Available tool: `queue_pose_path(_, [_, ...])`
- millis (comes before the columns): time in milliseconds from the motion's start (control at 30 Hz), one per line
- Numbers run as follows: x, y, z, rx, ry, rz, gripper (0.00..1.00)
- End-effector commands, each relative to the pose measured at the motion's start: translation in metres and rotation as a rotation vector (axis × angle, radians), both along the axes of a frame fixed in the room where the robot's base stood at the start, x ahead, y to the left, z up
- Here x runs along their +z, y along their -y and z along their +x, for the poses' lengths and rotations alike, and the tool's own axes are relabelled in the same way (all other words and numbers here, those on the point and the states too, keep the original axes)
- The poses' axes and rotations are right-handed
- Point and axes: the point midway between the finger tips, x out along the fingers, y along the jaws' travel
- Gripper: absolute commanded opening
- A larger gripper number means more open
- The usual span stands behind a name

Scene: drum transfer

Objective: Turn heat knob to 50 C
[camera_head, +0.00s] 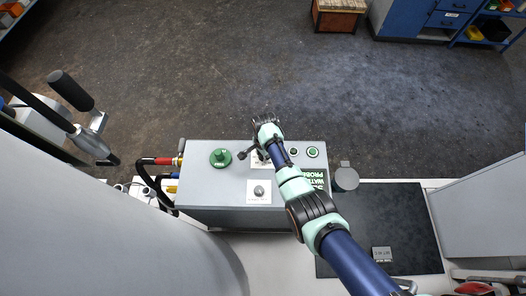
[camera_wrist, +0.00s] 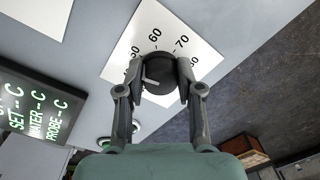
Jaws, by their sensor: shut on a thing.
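The heat knob (camera_wrist: 160,66) is a round dark knob on a white dial plate (camera_wrist: 119,66) in the wrist view. The plate reads 60 and 70, with other numbers partly covered at its left and right edges. A pale pointer mark shows on the knob's lower left side, turned away from 60 and 70; its exact reading cannot be told. My gripper (camera_wrist: 162,82) is shut on the knob, one finger on each side. In the head view my gripper (camera_head: 255,154) is over the grey control box (camera_head: 206,190), hiding most of this knob.
The display panel (camera_wrist: 38,104) shows SET, WATER and PROBE lines, with values cut off. On the box are a green knob (camera_head: 220,157), a second knob (camera_head: 259,190) and green-ringed buttons (camera_head: 312,152). A grey cup (camera_head: 346,179) stands beside the box, near a black mat (camera_head: 390,215).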

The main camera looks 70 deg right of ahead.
Motion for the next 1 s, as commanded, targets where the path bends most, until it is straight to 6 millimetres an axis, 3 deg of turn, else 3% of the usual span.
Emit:
queue_pose_path(400, [0.0009, 0.0006, 0.0005, -0.198, -0.001, -0.001, 0.01])
queue_pose_path(967, [0.0009, 0.0009, 0.0007, -0.228, -0.001, -0.001, 0.01])
queue_pose_path(1000, [0.0009, 0.0008, 0.0006, -0.228, -0.001, -0.001, 0.39])
